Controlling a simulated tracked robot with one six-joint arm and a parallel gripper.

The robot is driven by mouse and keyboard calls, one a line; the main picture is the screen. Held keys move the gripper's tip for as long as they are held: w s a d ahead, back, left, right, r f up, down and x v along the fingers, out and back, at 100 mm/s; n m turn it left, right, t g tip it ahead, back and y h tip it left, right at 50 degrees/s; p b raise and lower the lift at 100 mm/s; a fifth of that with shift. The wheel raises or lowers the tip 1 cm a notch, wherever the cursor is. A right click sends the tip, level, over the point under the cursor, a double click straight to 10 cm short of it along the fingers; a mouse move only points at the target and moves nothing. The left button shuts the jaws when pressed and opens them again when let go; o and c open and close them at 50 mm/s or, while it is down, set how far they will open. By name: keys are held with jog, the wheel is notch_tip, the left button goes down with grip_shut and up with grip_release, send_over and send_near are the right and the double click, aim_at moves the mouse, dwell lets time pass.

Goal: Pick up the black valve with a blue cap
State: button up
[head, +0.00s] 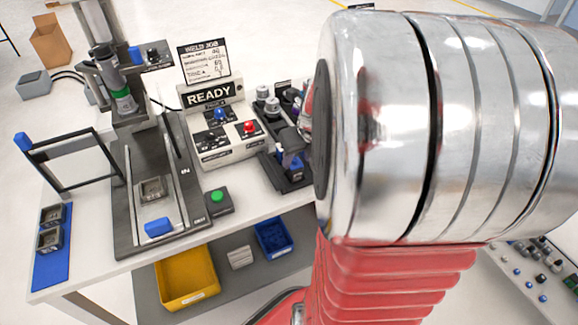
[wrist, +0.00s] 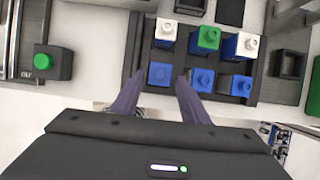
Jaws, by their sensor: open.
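A black tray (wrist: 138,55) in the wrist view holds several small valves in two rows. The near row has three blue-topped ones: left (wrist: 160,75), middle (wrist: 202,79) and right (wrist: 241,86). I cannot clearly tell which have black bodies. My gripper (wrist: 160,80) is open and empty above the tray's near edge. The left blue-topped valve shows between its fingertips, with no clear contact. In the head view my gripper (head: 291,142) is over the black tray (head: 290,186), and a blue piece (head: 297,169) shows below it. My arm hides the tray's right side.
In the wrist view the far row has white (wrist: 165,30), green (wrist: 207,38) and white (wrist: 241,45) caps. A green button box (head: 218,200) stands left of the tray. A control panel (head: 220,135) and press stand (head: 125,205) are farther left.

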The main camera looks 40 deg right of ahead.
aim_at(296, 161)
jog(key=shift+x, duration=2.6)
jog(key=shift+c, duration=0.2)
jog(key=c, duration=0.8)
